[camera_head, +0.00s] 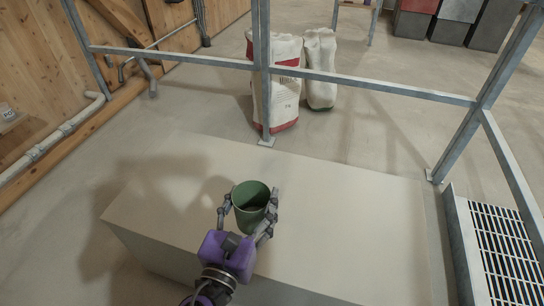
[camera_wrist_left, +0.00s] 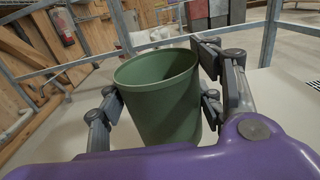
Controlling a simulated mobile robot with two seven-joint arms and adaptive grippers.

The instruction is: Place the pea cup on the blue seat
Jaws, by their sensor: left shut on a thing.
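A green cup (camera_head: 251,207) is in the middle of the head view, above or on a pale block-shaped surface (camera_head: 350,225). My left gripper (camera_head: 250,205) is shut on the cup, with a finger on each side of its wall. In the left wrist view the cup (camera_wrist_left: 160,95) stands upright between the fingers, its rim open towards the top. Its inside looks empty from what shows. I cannot tell whether its base touches the surface. No blue seat shows in either view. My right gripper is not in view.
A metal railing (camera_head: 370,88) runs behind the pale surface, with a post at the right. White sacks (camera_head: 283,85) stand on the floor beyond it. A floor grate (camera_head: 505,250) is at the right. The pale surface is clear around the cup.

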